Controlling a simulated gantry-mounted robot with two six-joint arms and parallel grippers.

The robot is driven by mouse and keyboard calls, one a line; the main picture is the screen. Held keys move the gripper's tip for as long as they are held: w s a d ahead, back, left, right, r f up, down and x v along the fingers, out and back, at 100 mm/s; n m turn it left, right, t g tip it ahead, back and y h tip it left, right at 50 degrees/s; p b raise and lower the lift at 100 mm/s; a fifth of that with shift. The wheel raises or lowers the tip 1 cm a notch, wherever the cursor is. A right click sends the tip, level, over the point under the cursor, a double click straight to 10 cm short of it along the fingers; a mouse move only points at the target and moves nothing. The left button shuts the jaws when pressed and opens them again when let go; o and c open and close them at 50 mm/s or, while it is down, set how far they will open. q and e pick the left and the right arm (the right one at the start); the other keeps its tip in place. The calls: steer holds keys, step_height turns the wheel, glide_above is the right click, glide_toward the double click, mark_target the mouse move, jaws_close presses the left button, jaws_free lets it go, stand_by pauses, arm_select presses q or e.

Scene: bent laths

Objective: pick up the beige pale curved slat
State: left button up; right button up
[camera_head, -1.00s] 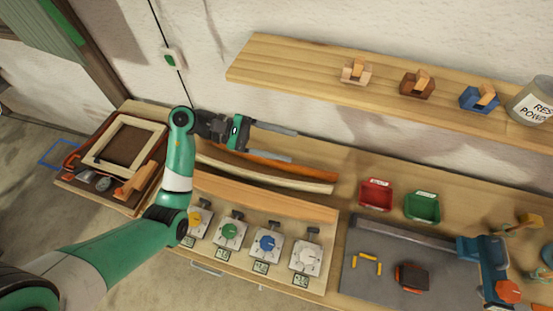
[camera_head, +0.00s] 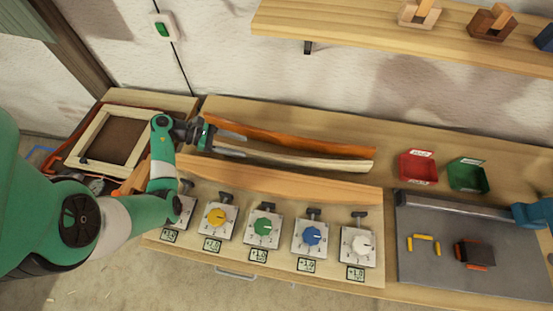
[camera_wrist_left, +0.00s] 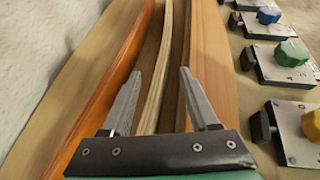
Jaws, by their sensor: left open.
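The beige pale curved slat (camera_head: 310,162) lies lengthwise on the bench between an orange curved slat (camera_head: 310,142) behind it and a wider tan curved slat (camera_head: 280,184) in front. My left gripper (camera_head: 244,145) is at the left part of the slats, fingers pointing right along them. It is open and empty. In the left wrist view, the pale slat (camera_wrist_left: 168,50) runs between the two open fingertips (camera_wrist_left: 160,74), with the orange slat (camera_wrist_left: 125,62) to the left and the tan slat (camera_wrist_left: 208,60) to the right. The pale slat's left end is hidden by my gripper in the head view.
A row of dial blocks (camera_head: 263,227) stands in front of the slats. Red (camera_head: 417,166) and green (camera_head: 467,175) bins sit to the right, behind a grey mat (camera_head: 430,265). A wooden frame (camera_head: 82,148) lies at the left. A shelf (camera_head: 370,28) overhangs at the back.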

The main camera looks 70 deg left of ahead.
arm_select(q)
glide_toward(275, 156)
steer(key=x, duration=0.3)
steer(key=shift+w+a, duration=0.25)
steer(key=x, duration=0.4)
steer(key=shift+d+f+b, duration=0.15)
steer(key=shift+d+b, duration=0.2)
steer(key=shift+b, duration=0.05)
steer(key=shift+w+f, duration=0.1)
steer(key=shift+w, duration=0.25)
jaws_close()
stand_by(0.5)
